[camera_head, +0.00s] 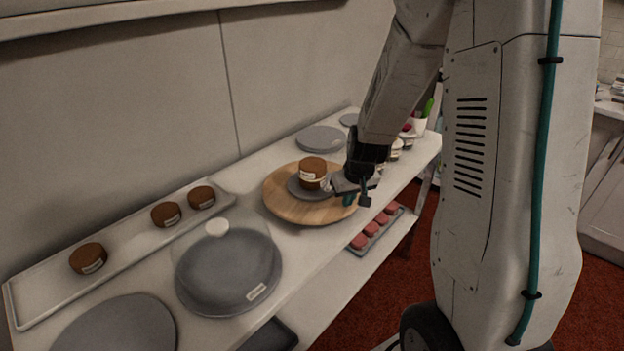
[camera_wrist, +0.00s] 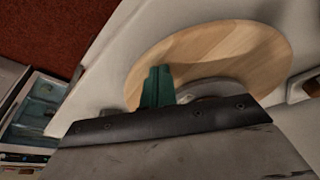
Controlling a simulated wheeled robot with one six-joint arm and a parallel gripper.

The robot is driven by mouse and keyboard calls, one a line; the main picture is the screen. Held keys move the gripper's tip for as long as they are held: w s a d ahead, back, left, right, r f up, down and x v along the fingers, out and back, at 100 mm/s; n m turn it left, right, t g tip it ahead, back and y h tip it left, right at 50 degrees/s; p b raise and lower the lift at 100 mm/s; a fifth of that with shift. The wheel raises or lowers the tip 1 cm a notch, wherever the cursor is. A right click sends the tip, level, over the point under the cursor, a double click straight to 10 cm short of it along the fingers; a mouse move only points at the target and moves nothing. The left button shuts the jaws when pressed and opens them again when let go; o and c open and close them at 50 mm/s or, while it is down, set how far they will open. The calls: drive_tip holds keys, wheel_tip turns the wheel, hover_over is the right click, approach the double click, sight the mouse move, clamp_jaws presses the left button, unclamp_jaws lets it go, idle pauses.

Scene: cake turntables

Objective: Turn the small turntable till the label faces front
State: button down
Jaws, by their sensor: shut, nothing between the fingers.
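A small grey turntable (camera_head: 302,190) sits on a round wooden board (camera_head: 290,212) and bears a brown cake (camera_head: 313,168) with a pale label (camera_head: 311,184) on its side. In the head view the label shows on the cake's near side. My gripper (camera_head: 355,198) is shut and empty at the right edge of the small turntable, over the board; I cannot tell whether it touches. In the wrist view a teal fingertip of my gripper (camera_wrist: 157,88) shows in front of the wooden board (camera_wrist: 215,50). The small turntable (camera_wrist: 205,87) is mostly hidden there by the gripper body.
A grey turntable under a clear dome (camera_head: 228,270) stands to the left on the white counter. A long tray (camera_head: 130,262) with several brown cakes lies along the wall. Another grey disc (camera_head: 321,138) is behind. A tray of pink cakes (camera_head: 376,230) sits on a lower shelf.

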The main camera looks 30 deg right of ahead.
sight(337, 210)
drive_tip(key=shift+s+a, duration=0.2)
drive_tip(key=shift+a, duration=0.7)
drive_tip(key=shift+s+a, duration=0.15)
drive_tip(key=shift+a, duration=0.7)
drive_tip(key=shift+r, duration=1.4)
wheel_tip(337, 210, up, 6)
